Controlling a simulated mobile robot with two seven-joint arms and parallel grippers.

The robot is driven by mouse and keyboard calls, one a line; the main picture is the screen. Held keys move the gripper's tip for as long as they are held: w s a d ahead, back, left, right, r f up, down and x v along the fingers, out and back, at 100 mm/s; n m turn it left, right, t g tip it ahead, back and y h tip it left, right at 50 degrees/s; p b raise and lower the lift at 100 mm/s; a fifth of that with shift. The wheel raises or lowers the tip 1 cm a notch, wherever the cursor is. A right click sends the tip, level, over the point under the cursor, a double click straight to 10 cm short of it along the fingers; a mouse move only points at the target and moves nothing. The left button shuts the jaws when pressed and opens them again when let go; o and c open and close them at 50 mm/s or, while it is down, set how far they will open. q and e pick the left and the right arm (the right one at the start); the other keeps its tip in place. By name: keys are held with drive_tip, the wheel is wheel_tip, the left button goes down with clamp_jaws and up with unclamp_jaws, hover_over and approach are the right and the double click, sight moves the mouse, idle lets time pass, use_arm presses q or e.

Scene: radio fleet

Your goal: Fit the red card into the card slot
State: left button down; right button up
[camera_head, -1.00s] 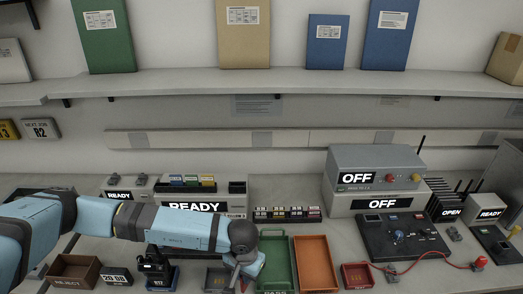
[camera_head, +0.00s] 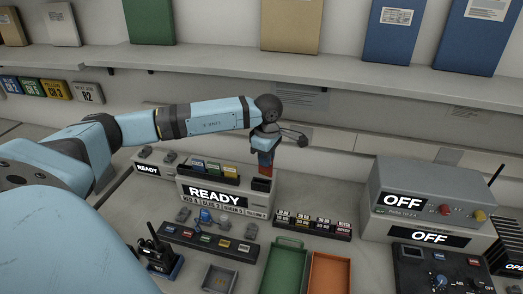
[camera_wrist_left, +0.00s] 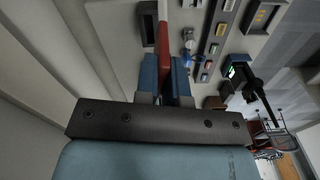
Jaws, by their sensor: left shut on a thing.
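The red card (camera_head: 265,159) is held upright in my left gripper (camera_head: 265,149), above the right end of the grey READY unit. In the left wrist view, the red card (camera_wrist_left: 163,38) is clasped between the blue fingers (camera_wrist_left: 164,75). The dark slot block (camera_head: 262,183) on top of the READY unit (camera_head: 216,196) lies just below the card. The slot's mouth is partly hidden, and I cannot tell whether the card touches it. My right gripper is out of view.
Coloured cards (camera_head: 213,168) stand in a rack on the same unit, left of the gripper. A shelf (camera_head: 330,70) runs behind the arm. A green tray (camera_head: 285,268), an orange tray (camera_head: 329,272) and a grey OFF box (camera_head: 422,192) stand to the right.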

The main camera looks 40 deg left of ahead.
use_arm(q)
drive_tip(key=a+r+n, duration=0.2)
drive_tip(key=shift+w+a+r+n, duration=0.1)
drive_tip(key=shift+w+a+n, duration=0.15)
drive_tip(key=shift+w+n, duration=0.05)
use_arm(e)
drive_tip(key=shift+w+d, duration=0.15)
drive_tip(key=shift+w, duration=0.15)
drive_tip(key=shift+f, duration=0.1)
use_arm(q)
wheel_tip(320, 180, down, 6)
drive_tip(key=b, duration=0.4)
drive_tip(key=shift+b, duration=0.3)
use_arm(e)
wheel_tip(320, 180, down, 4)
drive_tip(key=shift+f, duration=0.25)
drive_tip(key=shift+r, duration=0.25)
